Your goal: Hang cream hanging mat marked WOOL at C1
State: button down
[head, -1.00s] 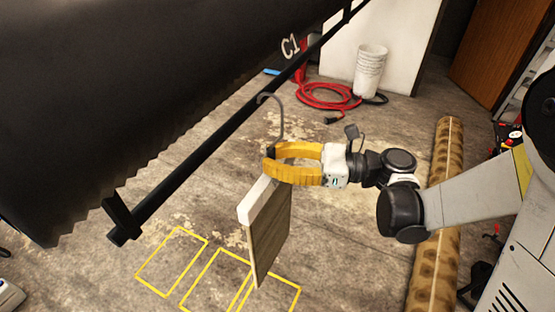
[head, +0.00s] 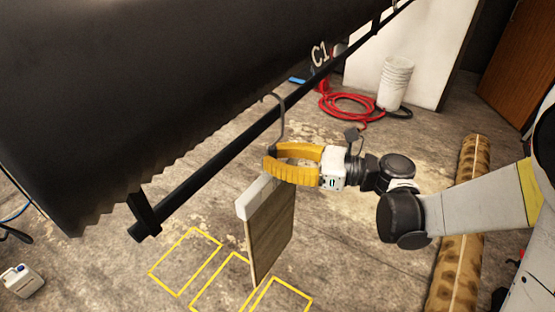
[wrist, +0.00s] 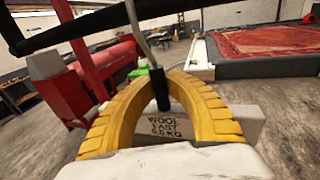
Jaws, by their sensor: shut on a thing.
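The cream hanging mat (head: 272,232) hangs below my gripper (head: 270,163) in the head view, its cream top bar tilted in the picture and its face brownish. My gripper's yellow fingers are shut on the dark stem under its grey hook (head: 281,118). In the wrist view the cream top bar (wrist: 215,122) reads WOOL, and the stem stands between my fingertips (wrist: 163,82).
A large dark hanging sheet (head: 120,100) fills the upper left behind the rail. Yellow outlines (head: 185,262) mark the floor below. A rolled rug (head: 463,225), a red hose (head: 350,106) and white buckets (head: 396,82) lie or stand to the right.

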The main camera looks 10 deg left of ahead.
jog(key=shift+w+a, duration=0.2)
jog(key=shift+a, duration=0.3)
